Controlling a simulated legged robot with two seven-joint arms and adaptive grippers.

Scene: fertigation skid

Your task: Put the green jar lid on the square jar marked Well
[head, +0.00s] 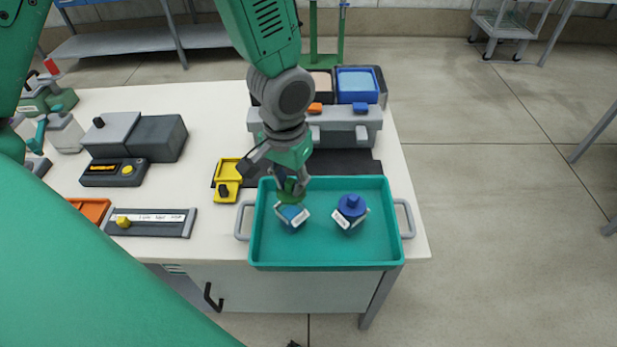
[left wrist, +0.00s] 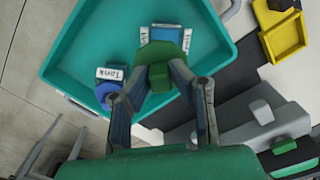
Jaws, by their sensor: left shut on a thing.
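My left gripper (head: 288,186) points down over the teal tray and is shut on the green jar lid (head: 290,196). In the left wrist view the fingers (left wrist: 163,82) hold the green lid (left wrist: 160,53) by its raised grip. Directly below is a square blue jar (head: 293,217) with white labels, partly hidden by the lid; it also shows in the left wrist view (left wrist: 168,34). Its label text is too small to read surely. I cannot tell whether the lid touches the jar. My right gripper is not in view.
A second jar (head: 349,216) with a blue lid (head: 352,203) stands to the right in the teal tray (head: 330,265); its label reads Tank in the left wrist view (left wrist: 110,74). The tray's front is clear.

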